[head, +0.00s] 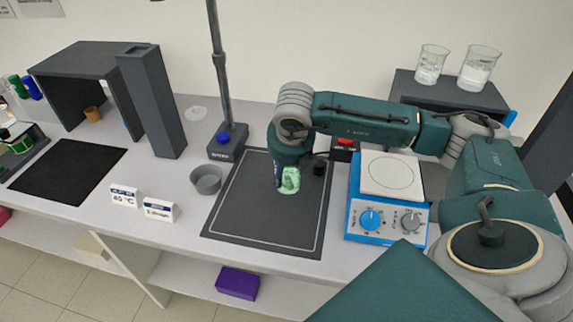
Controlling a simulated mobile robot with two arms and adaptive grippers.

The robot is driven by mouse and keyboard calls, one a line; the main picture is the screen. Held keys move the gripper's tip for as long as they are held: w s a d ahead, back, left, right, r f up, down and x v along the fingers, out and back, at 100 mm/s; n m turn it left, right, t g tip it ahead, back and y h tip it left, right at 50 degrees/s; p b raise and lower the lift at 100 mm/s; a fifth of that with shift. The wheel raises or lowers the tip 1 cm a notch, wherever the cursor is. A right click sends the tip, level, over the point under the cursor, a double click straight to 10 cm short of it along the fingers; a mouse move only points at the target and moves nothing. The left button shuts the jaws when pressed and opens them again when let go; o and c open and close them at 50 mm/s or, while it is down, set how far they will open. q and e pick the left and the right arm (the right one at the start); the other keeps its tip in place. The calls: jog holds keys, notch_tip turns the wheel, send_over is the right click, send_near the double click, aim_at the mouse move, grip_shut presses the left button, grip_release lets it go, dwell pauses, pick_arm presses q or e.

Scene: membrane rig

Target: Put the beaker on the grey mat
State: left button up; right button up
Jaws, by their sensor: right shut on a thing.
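The grey mat (258,222) lies flat on the bench, dark with a thin pale outline. My right gripper (286,178) reaches down over its upper middle from the right. It is shut on a small pale-green, see-through beaker (290,181), partly hidden by the fingers. The beaker looks upright and its base shows over the mat; I cannot tell whether it touches. My left gripper is not in view.
A blue hot plate (388,218) stands right of the mat. A stand (227,142) is behind it and a small grey bowl (206,179) at its left. Two glass beakers with white contents (478,70) stand on a dark shelf at the back right. The mat's front is clear.

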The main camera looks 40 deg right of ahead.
jog(key=shift+f+b, duration=0.15)
jog(key=shift+b, duration=0.15)
jog(key=o, duration=1.3)
jog(key=shift+o, duration=0.2)
jog(key=shift+r+p, duration=0.35)
jog(key=shift+p, duration=0.1)
jog(key=b+v, duration=0.3)
jog(key=v, duration=0.8)
jog(key=shift+s+r, duration=0.2)
jog(key=shift+r, duration=0.1)
